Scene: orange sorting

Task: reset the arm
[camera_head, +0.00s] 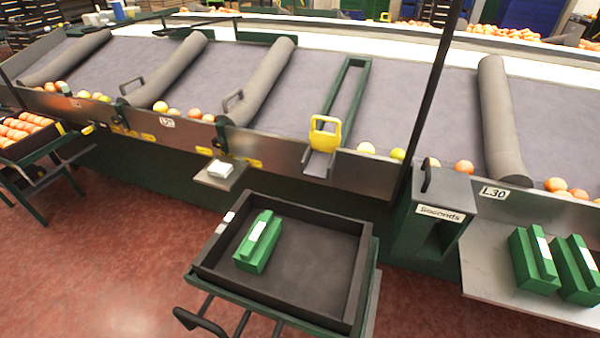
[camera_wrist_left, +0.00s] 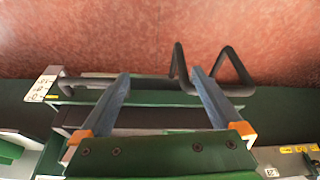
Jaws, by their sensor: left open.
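My left gripper (camera_wrist_left: 160,74) shows in the left wrist view as two grey-blue fingers with orange bases, spread well apart. It is open and nothing is held between the fingers. Beyond the fingers are a dark bent metal tube (camera_wrist_left: 238,68), a white label (camera_wrist_left: 40,86) and the red floor. In the head view neither gripper nor arm shows. My right gripper is not in any view.
A dark tray (camera_head: 330,313) on a wheeled cart holds a green carton (camera_head: 258,242). Behind it runs a grey sorting belt (camera_head: 285,100) with oranges along its edge. More green cartons (camera_head: 533,260) lie on the right shelf. Red floor (camera_head: 100,255) is clear at left.

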